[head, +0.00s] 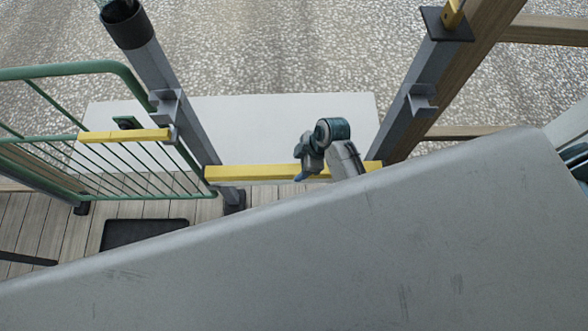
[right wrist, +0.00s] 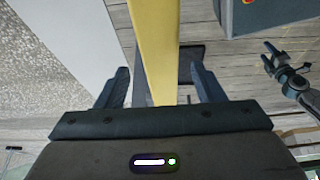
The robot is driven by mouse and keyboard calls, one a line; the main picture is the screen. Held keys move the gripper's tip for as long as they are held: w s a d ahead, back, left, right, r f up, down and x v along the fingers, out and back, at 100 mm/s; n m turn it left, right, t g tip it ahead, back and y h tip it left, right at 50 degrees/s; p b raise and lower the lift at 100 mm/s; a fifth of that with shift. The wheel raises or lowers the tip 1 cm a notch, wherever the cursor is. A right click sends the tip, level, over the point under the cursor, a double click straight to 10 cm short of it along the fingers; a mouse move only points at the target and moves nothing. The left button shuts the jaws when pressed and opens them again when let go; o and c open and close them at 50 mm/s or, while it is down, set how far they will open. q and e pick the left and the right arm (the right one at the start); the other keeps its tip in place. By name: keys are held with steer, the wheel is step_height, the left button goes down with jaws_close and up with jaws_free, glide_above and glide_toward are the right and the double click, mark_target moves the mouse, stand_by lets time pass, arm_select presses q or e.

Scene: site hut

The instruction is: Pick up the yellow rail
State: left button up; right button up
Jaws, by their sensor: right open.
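The yellow rail (head: 250,173) lies across the gap between two grey posts in the head view, above a pale slab. My right gripper (head: 305,172) is at the rail, right of its middle, and hides a short part of it. In the right wrist view the yellow rail (right wrist: 153,45) runs lengthwise between the two open fingers of my right gripper (right wrist: 160,85), with a gap on each side. My left gripper (right wrist: 268,57) shows small at the right of that view, apparently open and empty, away from the rail.
Grey posts (head: 165,75) (head: 425,85) with brackets stand at both rail ends. A green barrier (head: 130,72) with a shorter yellow bar (head: 125,135) is at left. A large grey surface (head: 330,255) fills the foreground. A dark mat (head: 145,235) lies on the planks.

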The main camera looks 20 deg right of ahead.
mark_target(296, 168)
steer(key=x, duration=0.3)
steer(key=shift+f, duration=0.15)
steer(key=shift+c, duration=0.2)
steer(key=shift+s, duration=0.1)
jaws_close()
